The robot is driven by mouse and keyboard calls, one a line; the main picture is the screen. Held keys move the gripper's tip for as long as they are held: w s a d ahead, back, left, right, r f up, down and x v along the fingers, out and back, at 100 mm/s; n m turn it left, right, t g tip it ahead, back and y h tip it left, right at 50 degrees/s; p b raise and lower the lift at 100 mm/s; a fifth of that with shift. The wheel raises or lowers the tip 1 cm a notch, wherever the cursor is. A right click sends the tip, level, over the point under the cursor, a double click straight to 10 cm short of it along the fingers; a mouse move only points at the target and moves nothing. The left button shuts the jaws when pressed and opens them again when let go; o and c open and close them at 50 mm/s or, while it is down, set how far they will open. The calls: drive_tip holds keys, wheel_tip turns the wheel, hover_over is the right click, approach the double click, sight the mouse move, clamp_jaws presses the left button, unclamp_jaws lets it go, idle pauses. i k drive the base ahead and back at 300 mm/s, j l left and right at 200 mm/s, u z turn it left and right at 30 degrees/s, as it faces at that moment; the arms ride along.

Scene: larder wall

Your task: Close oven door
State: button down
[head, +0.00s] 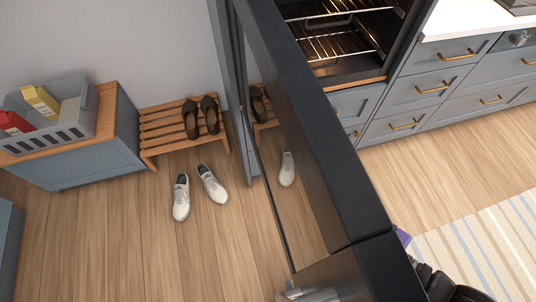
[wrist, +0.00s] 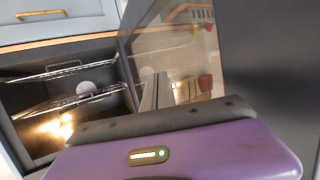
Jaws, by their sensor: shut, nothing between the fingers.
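The oven door (head: 325,120) stands wide open, its dark top edge running across the head view from top to bottom. Its glass outer face turns left and mirrors the shoes. The oven cavity (head: 335,72) with wire racks lies open behind it, and the racks (wrist: 65,72) show at left in the wrist view. My gripper (wrist: 157,85) is shut and empty, its fingers in front of the inner glass of the door (wrist: 175,45). Whether the fingers touch it I cannot tell. In the head view the door hides most of my gripper; a bit of its purple body shows right of the door.
Blue drawers (head: 415,92) with brass handles run right of the oven. A striped rug (head: 480,245) lies at lower right. White shoes (head: 181,197) stand on the floor left of the door, before a wooden shoe rack (head: 165,122). A grey crate (head: 72,130) sits on a cabinet at far left.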

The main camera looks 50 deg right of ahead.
sight(323, 200)
drive_tip(key=k+j+u, duration=0.1)
drive_tip(key=k+j, duration=0.15)
drive_tip(key=k, duration=0.25)
drive_tip(key=k+j+u, duration=0.1)
drive_tip(key=k+j, duration=0.2)
drive_tip(key=k, duration=0.2)
